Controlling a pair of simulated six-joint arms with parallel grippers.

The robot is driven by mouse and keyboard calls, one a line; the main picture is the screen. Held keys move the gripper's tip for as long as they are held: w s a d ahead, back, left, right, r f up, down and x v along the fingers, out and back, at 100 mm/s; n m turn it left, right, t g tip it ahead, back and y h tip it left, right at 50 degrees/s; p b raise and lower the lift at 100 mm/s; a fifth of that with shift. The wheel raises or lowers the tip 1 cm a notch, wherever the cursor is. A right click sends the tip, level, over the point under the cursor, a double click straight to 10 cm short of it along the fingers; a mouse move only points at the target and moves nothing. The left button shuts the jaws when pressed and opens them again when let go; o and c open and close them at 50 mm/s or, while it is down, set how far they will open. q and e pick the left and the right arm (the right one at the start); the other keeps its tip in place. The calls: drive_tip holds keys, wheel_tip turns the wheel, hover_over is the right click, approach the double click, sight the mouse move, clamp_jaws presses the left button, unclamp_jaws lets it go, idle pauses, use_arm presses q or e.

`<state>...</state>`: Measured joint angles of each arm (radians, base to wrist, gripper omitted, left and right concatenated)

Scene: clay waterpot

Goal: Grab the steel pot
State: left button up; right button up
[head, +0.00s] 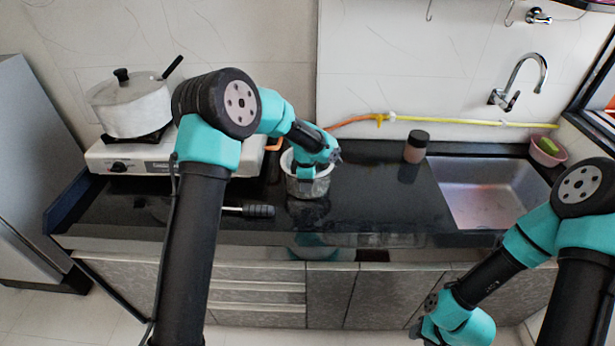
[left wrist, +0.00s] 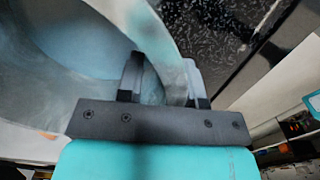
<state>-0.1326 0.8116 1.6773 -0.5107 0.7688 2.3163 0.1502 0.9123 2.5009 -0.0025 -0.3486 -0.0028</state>
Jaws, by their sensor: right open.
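The steel pot (head: 306,186) is a small open grey pot on the black counter, right of the stove. My left gripper (head: 306,171) reaches down into its mouth, hiding part of the opening. In the left wrist view, the pot (left wrist: 70,50) fills the upper left, with its curved wall passing between the two fingers of my left gripper (left wrist: 165,80). One finger is over the inside and the other at the outer side. Whether they press on the wall is unclear. My right gripper (head: 425,328) is open, low in front of the cabinets, away from the pot.
A white stove (head: 220,158) carries a lidded pot (head: 135,107). A black-handled utensil (head: 250,210) lies left of the steel pot. Counter between pot and sink is clear.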

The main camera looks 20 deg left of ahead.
use_arm(q)
drive_tip(key=shift+c, duration=0.5)
clamp_jaws()
drive_tip(key=shift+r, duration=1.95)
drive_tip(key=s+d, duration=0.2)
drive_tip(key=s, duration=0.5)
drive_tip(key=s+d+r, duration=0.1)
drive_tip(key=s+d, duration=0.1)
drive_tip(key=s, duration=0.6)
drive_tip(key=shift+s+d, duration=0.2)
drive_tip(key=shift+d, duration=0.1)
drive_tip(key=shift+r, duration=0.1)
